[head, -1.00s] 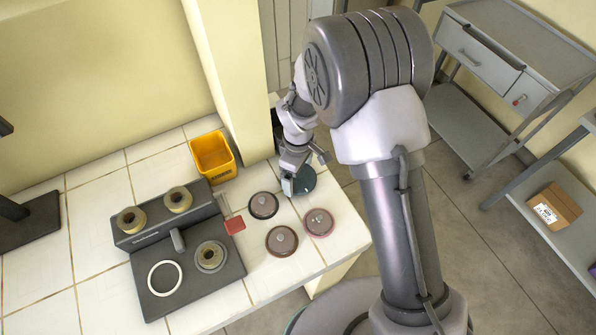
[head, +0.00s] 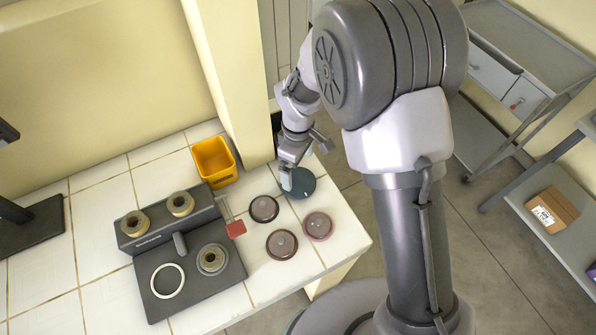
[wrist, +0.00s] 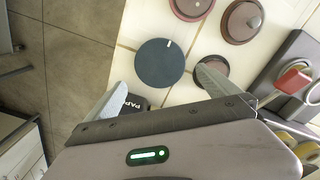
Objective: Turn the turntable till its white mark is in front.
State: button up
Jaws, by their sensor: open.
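The turntable (head: 303,185) is a flat dark blue-grey disc near the counter's back right edge. In the wrist view the turntable (wrist: 157,66) shows whole, with a short white mark (wrist: 168,44) at its upper rim, a little right of centre, on the side towards the reddish round disc. I cannot make out the mark in the head view. My gripper (head: 286,182) is over the turntable's left part and hides some of it. In the wrist view my gripper (wrist: 160,88) is open and empty, its fingers apart on either side of the turntable's near edge.
Round knobbed discs stand nearby: a reddish one (head: 318,226), a brown one (head: 282,244) and a dark one (head: 264,208). A red-ended tool (head: 236,229), a grey device (head: 205,267) and a yellow bin (head: 214,161) are to the left. A pillar stands behind.

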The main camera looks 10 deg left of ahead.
notch_tip(320, 180, up, 11)
jog(key=p, duration=0.2)
jog(key=s+d+r+m+t+y+b, duration=0.1)
jog(key=s+d+r+m+t+b, duration=0.1)
jog(key=s+d+r+m+b, duration=0.35)
jog(key=s+d+r+m+t+y+b, duration=0.1)
jog(key=s+d+r+m+b, duration=0.15)
jog(key=d+m, duration=0.45)
jog(key=s+d+m+t+b, duration=0.2)
jog(key=s+d+m, duration=0.3)
jog(key=s, duration=0.5)
jog(key=shift+f+m+t+b, duration=0.3)
jog(key=shift+m+t+b, duration=0.15)
jog(key=shift+m, duration=0.2)
jog(key=shift+w, duration=0.1)
